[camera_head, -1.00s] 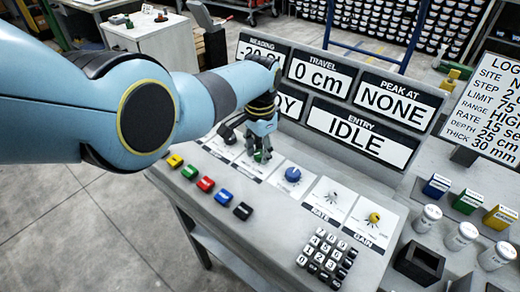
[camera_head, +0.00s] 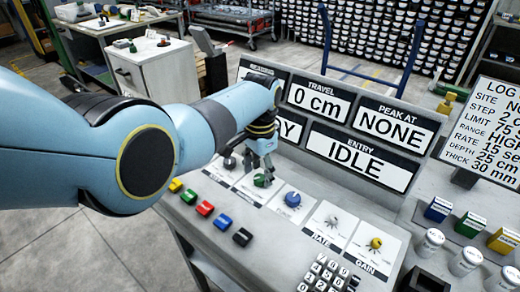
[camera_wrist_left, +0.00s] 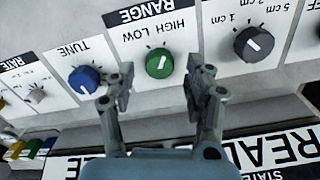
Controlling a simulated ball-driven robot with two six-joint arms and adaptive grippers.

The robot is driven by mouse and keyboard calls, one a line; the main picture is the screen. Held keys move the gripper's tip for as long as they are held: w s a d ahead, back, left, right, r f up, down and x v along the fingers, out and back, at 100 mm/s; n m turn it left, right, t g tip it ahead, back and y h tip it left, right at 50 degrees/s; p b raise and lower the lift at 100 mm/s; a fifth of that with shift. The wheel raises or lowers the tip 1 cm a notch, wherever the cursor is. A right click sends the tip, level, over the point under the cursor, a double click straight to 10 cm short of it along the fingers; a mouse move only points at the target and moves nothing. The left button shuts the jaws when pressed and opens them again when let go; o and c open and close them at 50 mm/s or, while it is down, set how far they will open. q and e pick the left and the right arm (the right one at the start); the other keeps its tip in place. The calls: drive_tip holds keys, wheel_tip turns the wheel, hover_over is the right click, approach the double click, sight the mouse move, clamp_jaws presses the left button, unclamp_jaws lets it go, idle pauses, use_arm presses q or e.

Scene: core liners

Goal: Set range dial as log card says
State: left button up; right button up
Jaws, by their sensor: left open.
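The green range dial (camera_head: 262,180) is on the sloping console panel, and it shows in the left wrist view (camera_wrist_left: 158,63) under a RANGE label with HIGH and LOW marks. Its white pointer shows, but I cannot tell surely which mark it points at. My left gripper (camera_head: 260,163) is at the green dial. In the left wrist view my left gripper (camera_wrist_left: 158,90) is open, its two fingers on either side of the dial, apart from it and empty. The log card (camera_head: 485,130) at right reads RANGE HIGH. My right gripper is not in view.
A blue TUNE dial (camera_wrist_left: 84,79) and a dark grey step dial (camera_wrist_left: 253,43) flank the green one closely. A yellow GAIN dial (camera_head: 375,243), colored buttons (camera_head: 205,208) and a keypad (camera_head: 325,272) share the console. The display board (camera_head: 350,145) reading IDLE rises behind.

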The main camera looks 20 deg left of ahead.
sight(260, 177)
use_arm(q)
wheel_tip(260, 177, up, 10)
drive_tip(key=shift+r, duration=0.2)
idle(0.3)
